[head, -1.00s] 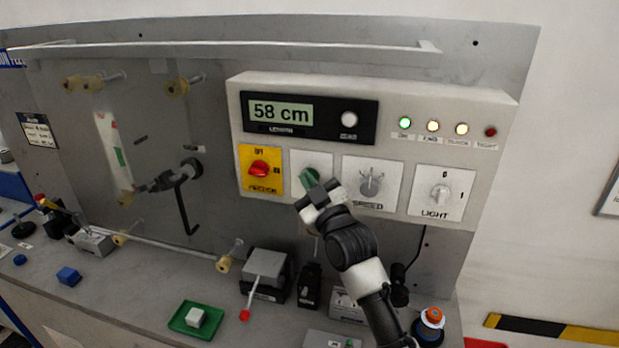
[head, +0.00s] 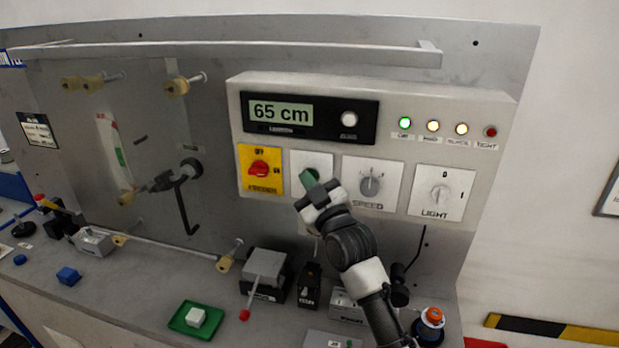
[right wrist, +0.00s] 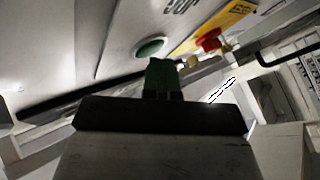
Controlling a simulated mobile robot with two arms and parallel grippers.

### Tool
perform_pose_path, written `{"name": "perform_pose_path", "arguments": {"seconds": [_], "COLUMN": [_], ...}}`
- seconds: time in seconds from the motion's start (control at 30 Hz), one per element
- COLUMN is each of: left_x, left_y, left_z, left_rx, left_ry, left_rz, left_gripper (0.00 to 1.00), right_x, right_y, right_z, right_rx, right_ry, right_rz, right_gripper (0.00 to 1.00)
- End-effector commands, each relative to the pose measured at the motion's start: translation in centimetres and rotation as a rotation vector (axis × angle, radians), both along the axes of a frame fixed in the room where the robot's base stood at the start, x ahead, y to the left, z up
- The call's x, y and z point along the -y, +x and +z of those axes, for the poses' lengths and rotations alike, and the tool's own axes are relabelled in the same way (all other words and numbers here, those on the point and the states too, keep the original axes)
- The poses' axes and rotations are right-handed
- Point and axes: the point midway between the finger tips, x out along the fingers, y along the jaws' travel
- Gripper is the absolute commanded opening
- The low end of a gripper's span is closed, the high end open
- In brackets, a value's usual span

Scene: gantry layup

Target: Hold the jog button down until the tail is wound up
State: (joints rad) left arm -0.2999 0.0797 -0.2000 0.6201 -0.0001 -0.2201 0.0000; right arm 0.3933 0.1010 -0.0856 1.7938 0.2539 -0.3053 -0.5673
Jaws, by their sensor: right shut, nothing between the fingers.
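The green jog button (head: 313,173) sits on a white plate of the control panel, between the yellow-plated red switch and the speed dial. In the right wrist view the button (right wrist: 150,47) shows just beyond my green fingertips. My right gripper (head: 307,182) is shut and empty, its tips at the button and partly covering it. I cannot tell how far the button is pressed. The length display (head: 281,111) reads 65 cm. A pale strip (head: 108,140) with a green patch stands at the left of the board; I cannot tell if it is the tail. My left gripper is out of view.
The red switch (head: 259,168), speed dial (head: 370,186) and light dial (head: 439,196) flank the button. The green and two amber lamps are lit; the red lamp (head: 490,132) looks dark. Below are a red-tipped lever (head: 260,285), a green tray (head: 179,322) and an orange-capped bottle (head: 432,317).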

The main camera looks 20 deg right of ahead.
Motion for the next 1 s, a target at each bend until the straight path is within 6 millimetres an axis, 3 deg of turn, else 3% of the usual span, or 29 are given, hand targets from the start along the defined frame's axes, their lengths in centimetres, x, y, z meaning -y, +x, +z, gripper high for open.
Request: {"name": "perform_pose_path", "arguments": {"seconds": [0.8, 1.0], "left_x": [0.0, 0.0], "left_y": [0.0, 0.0], "left_z": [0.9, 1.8], "left_rx": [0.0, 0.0], "left_ry": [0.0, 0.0], "left_rz": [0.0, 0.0], "left_gripper": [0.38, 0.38], "right_x": [-1.0, -1.9], "right_y": [-1.5, -2.9], "right_z": [0.0, 0.1], "right_rx": [0.0, -0.001], "right_ry": [0.0, 0.001], "right_rz": [0.0, 0.001], "right_gripper": [0.0, 0.0]}}
